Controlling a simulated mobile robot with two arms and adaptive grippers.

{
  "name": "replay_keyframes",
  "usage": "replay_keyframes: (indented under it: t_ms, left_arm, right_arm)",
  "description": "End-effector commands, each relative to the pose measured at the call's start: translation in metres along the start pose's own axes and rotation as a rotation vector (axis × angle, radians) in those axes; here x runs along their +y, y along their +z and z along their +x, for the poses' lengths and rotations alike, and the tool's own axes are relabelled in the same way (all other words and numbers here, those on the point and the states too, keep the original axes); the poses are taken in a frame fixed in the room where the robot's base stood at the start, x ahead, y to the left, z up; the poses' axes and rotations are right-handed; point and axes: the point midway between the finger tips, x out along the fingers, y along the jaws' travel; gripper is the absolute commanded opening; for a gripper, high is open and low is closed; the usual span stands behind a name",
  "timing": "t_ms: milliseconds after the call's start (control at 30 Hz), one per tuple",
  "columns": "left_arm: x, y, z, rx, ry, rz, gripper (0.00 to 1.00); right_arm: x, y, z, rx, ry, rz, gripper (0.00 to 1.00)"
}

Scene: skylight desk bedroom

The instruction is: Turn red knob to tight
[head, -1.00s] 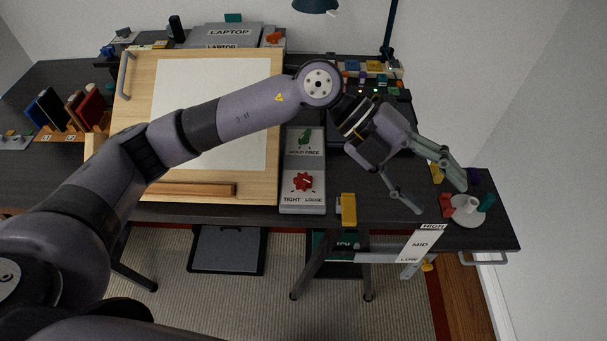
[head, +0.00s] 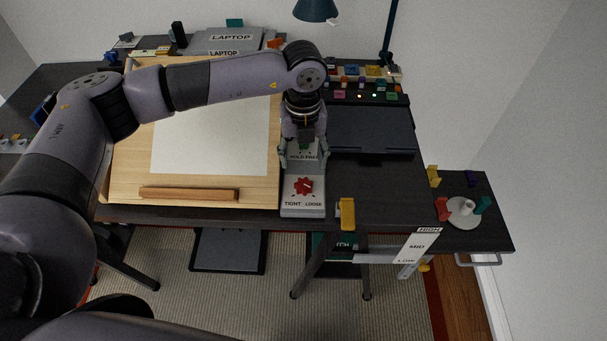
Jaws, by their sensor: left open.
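The red knob (head: 304,186) sits on the lower part of a grey panel (head: 303,210), above the printed words TIGHT on the left and LOOSE on the right. A pale mark on the knob is too small to read surely. A green knob (head: 305,146) sits higher on the panel by the HOLD and FREE label, partly hidden by my gripper. My left gripper (head: 302,162) is open and points down over the upper part of the panel, just beyond the red knob. Whether it touches the panel cannot be told. My right gripper is not in view.
A tilted wooden drawing board (head: 125,180) with white paper lies left of the panel. A dark flat device (head: 371,130) lies right of it. A yellow piece (head: 347,213) is at the desk's front edge. A lamp (head: 316,10) hangs behind.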

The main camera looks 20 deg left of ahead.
Motion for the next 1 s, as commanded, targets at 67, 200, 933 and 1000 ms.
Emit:
replay_keyframes:
  t_ms: [67, 200, 933, 1000]
  left_arm:
    - [0.000, -0.001, 0.015, 0.005, 0.003, -0.001, 0.57]
    - [0.000, -0.002, 0.045, 0.005, 0.002, 0.000, 0.57]
    - [-0.001, -0.001, 0.091, 0.001, -0.002, 0.001, 0.52]
    - [-0.001, -0.001, 0.091, 0.001, -0.002, 0.001, 0.48]
  right_arm:
    - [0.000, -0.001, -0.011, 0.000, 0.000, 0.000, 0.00]
    - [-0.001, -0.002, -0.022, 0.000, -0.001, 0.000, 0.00]
    - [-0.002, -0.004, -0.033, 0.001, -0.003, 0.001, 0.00]
    - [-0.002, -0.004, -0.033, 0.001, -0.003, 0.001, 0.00]
